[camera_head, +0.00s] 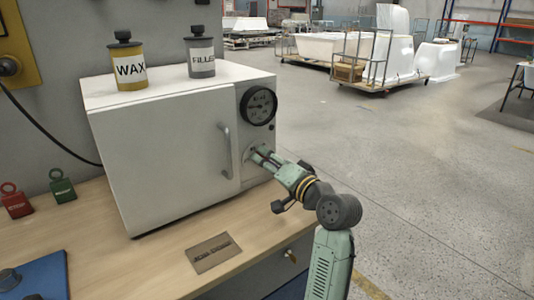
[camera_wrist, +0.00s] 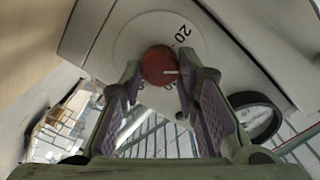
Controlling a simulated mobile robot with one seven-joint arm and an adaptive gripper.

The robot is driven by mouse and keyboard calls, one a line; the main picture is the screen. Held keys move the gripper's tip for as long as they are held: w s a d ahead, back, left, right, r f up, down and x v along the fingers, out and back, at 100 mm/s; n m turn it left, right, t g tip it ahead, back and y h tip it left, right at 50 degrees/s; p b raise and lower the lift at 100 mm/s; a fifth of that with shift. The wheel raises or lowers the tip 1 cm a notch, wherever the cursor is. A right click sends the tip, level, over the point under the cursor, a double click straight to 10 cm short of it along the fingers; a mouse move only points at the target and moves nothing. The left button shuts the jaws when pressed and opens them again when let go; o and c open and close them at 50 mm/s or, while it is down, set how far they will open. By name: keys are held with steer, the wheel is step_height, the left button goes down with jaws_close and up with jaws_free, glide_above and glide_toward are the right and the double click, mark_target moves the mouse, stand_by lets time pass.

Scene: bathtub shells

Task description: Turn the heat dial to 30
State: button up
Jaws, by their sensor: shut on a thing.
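The heat dial is a round red knob (camera_wrist: 157,62) with a short white pointer line, set on a pale disc on the oven's front. In the wrist view the printed number 20 is above and right of the knob, and the pointer line points right, below that number. Other numbers are hidden or unreadable. My gripper (camera_wrist: 158,75) has its two fingers on either side of the knob, shut on it. In the head view my gripper (camera_head: 256,154) reaches the white oven's (camera_head: 160,165) right panel below the gauge, hiding most of the dial.
A round black gauge (camera_head: 259,106) sits above the dial, and a vertical door handle (camera_head: 225,150) is to its left. A WAX can (camera_head: 129,63) and a FILLER can (camera_head: 201,55) stand on the oven. Red and green padlocks (camera_head: 62,187) are at left.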

steer(key=shift+m+p, duration=0.4)
steer(key=shift+m, duration=0.1)
steer(key=o, duration=1.2)
steer(key=shift+c, duration=0.2)
steer(key=v, duration=1.2)
